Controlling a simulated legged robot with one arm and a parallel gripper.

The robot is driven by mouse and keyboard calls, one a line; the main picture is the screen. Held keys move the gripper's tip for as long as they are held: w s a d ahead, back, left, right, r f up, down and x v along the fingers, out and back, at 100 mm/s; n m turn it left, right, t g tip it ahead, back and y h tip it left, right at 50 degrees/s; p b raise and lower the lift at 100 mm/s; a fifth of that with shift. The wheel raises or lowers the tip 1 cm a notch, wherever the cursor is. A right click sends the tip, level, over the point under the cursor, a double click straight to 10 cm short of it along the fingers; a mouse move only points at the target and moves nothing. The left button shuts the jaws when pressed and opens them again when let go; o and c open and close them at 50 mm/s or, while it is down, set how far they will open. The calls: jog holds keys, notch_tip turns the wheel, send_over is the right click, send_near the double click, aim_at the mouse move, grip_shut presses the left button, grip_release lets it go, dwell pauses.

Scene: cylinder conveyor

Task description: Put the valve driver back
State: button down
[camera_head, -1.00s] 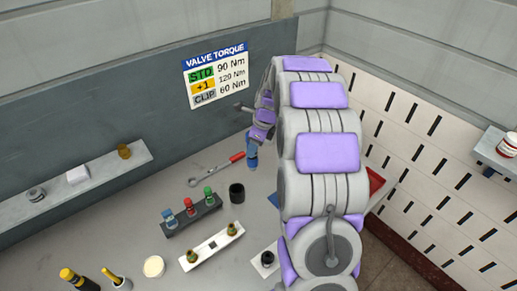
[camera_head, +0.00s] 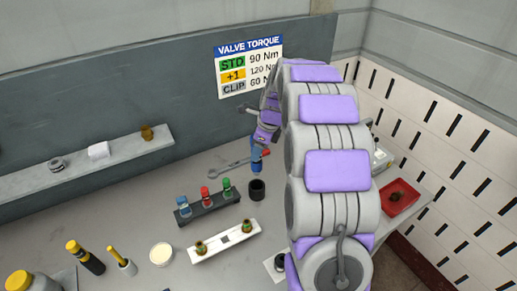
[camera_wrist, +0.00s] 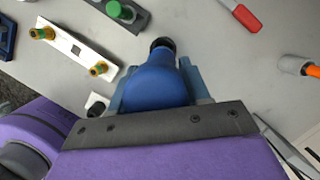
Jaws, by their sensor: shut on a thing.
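My gripper (camera_wrist: 158,85) is shut on a blue-bodied tool, which I take for the valve driver (camera_wrist: 158,78). In the head view the blue tool (camera_head: 256,167) hangs below my gripper, just above the black cup (camera_head: 257,190) in the picture. Whether it touches the cup cannot be told. In the wrist view a dark round part shows past the tool's far end; I cannot tell if it is the tool's tip or the cup. My arm hides part of the bench.
A dark rack (camera_head: 207,207) with blue, red and green-topped pieces stands left of the cup. A white block (camera_head: 225,241) with brass fittings is in front. A wrench (camera_head: 236,165) lies behind. A red tray (camera_head: 398,198) is at right. A torque sign (camera_head: 248,67) hangs on the wall.

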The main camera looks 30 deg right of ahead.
jog(key=b, duration=0.4)
send_over(258, 173)
jog(key=w, duration=0.1)
jog(key=f, duration=0.4)
jog(key=shift+d, duration=0.35)
jog(key=shift+f+p, duration=0.75)
jog(key=shift+f, duration=0.1)
jog(key=shift+p, duration=0.65)
jog(key=shift+f+p, duration=0.75)
jog(key=shift+f, duration=2.4)
jog(key=shift+c, duration=2.3)
grip_release()
jog(key=shift+a, duration=0.1)
